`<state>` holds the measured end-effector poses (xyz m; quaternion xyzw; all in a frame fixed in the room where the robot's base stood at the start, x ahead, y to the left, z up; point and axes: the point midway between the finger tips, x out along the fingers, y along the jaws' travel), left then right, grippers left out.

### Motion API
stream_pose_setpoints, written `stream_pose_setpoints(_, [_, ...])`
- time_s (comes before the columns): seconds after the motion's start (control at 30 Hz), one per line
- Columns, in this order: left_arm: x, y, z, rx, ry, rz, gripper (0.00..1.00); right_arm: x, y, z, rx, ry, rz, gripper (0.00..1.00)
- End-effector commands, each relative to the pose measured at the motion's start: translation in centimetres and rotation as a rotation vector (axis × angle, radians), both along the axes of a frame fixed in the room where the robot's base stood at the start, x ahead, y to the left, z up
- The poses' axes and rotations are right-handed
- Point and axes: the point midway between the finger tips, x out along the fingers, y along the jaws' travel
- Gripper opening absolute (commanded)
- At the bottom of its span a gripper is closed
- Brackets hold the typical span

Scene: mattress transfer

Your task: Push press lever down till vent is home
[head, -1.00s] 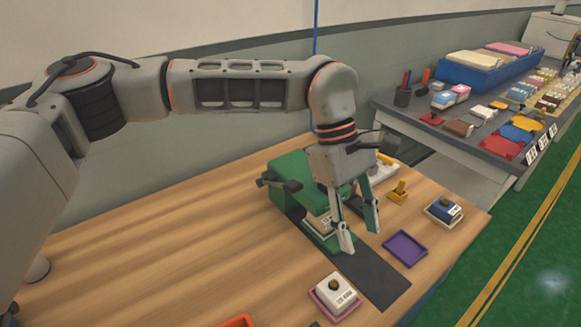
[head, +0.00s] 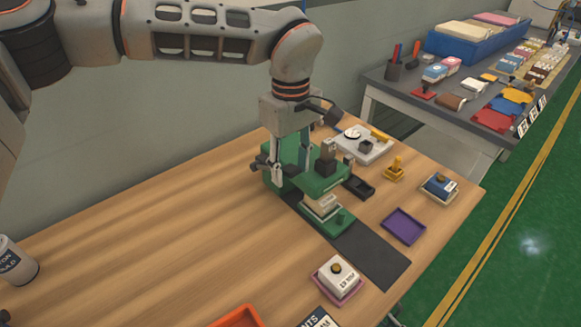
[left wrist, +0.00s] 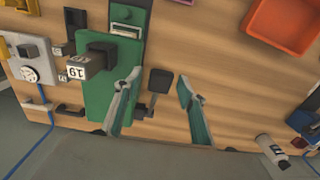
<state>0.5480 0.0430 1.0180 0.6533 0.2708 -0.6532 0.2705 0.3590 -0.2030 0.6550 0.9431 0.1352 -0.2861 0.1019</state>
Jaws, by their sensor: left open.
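The green press (head: 328,184) stands on the wooden table, and a pale labelled block (head: 322,205) sits low under its head. A vent cannot be made out clearly in or on that block. My left gripper (head: 290,168) is open and points down at the rear left side of the press. In the left wrist view, the black handle of the press lever (left wrist: 160,80) appears between the fingertips of the left gripper (left wrist: 160,77). I cannot tell whether a finger touches it. My right gripper is not in view.
A purple tray (head: 404,226), a pink tray with a white block (head: 338,277) and a blue block (head: 439,187) lie near the press. A yellow stamp-like piece (head: 394,170) and a white gauge unit (head: 362,144) stand behind. The left tabletop is mostly clear.

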Motion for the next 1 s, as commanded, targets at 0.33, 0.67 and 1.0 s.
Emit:
stream_pose_setpoints(0.33, [0.0, 0.0, -0.7, 0.000, 0.000, 0.000, 0.40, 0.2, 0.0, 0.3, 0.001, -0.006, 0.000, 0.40])
stream_pose_setpoints(0.67, [-0.1, -0.1, -0.8, -0.001, 0.001, -0.001, 0.00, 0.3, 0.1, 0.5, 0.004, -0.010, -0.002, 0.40])
stream_pose_setpoints(1.0, [-1.8, -1.7, -6.1, -0.001, 0.006, -0.002, 0.00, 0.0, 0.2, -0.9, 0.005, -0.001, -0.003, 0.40])
